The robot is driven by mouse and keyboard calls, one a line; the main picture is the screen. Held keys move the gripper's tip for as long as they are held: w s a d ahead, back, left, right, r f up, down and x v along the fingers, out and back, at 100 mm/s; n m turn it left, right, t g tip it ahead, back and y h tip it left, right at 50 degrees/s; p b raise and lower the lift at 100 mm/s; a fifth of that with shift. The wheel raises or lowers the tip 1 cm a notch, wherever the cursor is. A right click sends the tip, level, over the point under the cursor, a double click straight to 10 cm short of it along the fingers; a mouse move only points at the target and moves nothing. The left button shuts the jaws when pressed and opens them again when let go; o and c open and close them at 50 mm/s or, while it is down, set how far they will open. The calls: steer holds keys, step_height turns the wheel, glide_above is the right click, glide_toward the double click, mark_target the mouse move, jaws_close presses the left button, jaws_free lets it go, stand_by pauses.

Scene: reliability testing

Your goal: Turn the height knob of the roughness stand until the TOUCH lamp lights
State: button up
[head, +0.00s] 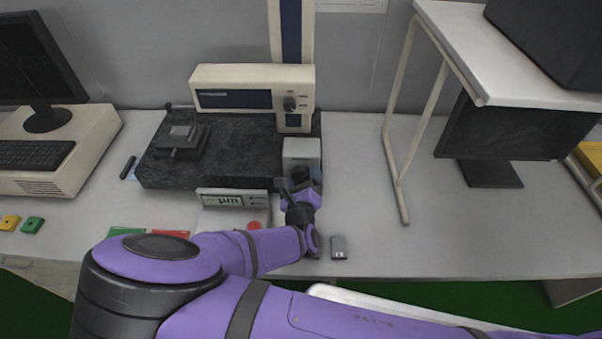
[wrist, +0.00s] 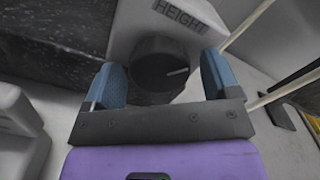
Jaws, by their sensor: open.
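The roughness stand has a dark granite base (head: 240,135) and a cream drive unit (head: 245,88) on a column. In the wrist view the black height knob (wrist: 160,72) sits on a grey housing marked HEIGHT (wrist: 182,14), with a pale pointer line towards the right. My gripper (wrist: 162,82) is open, with one blue finger pad on each side of the knob; I cannot tell whether they touch it. In the head view my gripper (head: 304,188) is at the front of the light housing (head: 301,152) and hides most of the knob. I cannot make out a TOUCH lamp.
A display box (head: 222,198) with a red button stands left of my gripper. A small grey block (head: 339,247) lies near the front edge. A white shelf frame (head: 402,180) stands to the right. Bench between the housing and the shelf leg is clear.

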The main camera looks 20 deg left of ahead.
steer(key=shift+c, duration=0.5)
steer(key=c, duration=0.8)
steer(key=shift+m, duration=0.4)
steer(key=m, duration=0.4)
steer(key=shift+m, duration=0.3)
steer(key=m, duration=0.4)
steer(key=shift+a, duration=0.15)
steer(key=m, duration=0.5)
steer(key=shift+a+m, duration=0.1)
steer(key=shift+m, duration=0.3)
steer(key=shift+s+m, duration=0.15)
steer(key=shift+m, duration=2.15)
steer(key=shift+a, duration=0.1)
